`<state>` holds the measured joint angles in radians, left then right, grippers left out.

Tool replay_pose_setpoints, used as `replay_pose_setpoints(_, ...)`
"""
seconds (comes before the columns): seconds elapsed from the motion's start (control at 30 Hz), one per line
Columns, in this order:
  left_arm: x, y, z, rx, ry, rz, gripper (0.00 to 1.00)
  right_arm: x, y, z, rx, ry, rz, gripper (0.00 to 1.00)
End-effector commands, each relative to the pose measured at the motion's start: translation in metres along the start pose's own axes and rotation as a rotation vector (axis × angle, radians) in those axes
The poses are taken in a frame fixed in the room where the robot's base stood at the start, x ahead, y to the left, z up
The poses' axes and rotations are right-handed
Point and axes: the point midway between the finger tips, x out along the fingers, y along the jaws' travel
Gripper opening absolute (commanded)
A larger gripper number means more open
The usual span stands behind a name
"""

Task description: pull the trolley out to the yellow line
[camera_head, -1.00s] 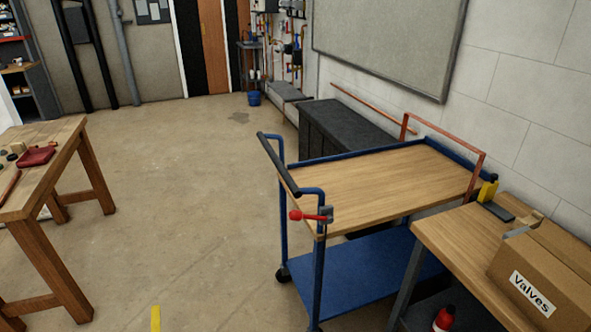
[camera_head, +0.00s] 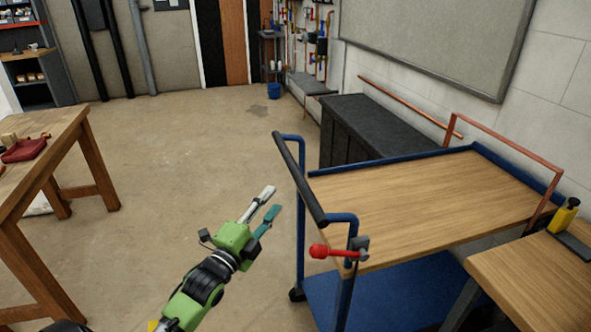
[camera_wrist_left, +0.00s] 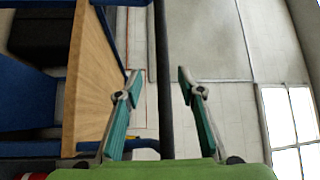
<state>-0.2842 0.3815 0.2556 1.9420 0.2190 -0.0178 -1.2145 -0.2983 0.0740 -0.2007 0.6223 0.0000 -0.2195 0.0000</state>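The trolley has a wooden top (camera_head: 420,205), a blue frame and a blue lower shelf (camera_head: 385,300). Its black handle bar (camera_head: 298,178) is on the left end. A red-knobbed lever (camera_head: 319,251) sits on the near corner post. My left gripper (camera_head: 271,198) is open and empty, just left of the handle bar, with a visible gap. In the left wrist view the bar (camera_wrist_left: 163,80) appears between the spread fingers (camera_wrist_left: 158,84), with the wooden top (camera_wrist_left: 88,85) to the left. A small yellow patch (camera_head: 152,325) shows beside my left arm, mostly hidden. My right gripper is out of view.
A workbench (camera_head: 545,282) stands close to the trolley's near right side, with a yellow and black item (camera_head: 563,217) on it. A dark cabinet (camera_head: 372,130) is behind the trolley. A wooden table (camera_head: 45,165) stands left. The floor (camera_head: 190,160) between is clear.

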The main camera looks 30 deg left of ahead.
Motion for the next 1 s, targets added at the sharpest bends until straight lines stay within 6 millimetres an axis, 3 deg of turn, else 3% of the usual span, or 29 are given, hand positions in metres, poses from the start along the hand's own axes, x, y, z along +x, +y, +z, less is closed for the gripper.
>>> replay_pose_setpoints(0.17,0.018,-0.001,0.0,0.003,0.001,-0.007,0.36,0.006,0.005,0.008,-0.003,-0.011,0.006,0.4)
replay_pose_setpoints(0.33,0.049,0.0,0.0,0.002,0.001,-0.007,0.36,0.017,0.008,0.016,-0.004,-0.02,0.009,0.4)
replay_pose_setpoints(0.7,0.114,0.0,0.0,0.001,0.0,-0.004,0.36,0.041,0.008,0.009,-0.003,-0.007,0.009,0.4)
replay_pose_setpoints(1.0,0.136,-0.001,0.0,0.002,0.0,-0.001,0.36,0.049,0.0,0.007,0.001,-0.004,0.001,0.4)
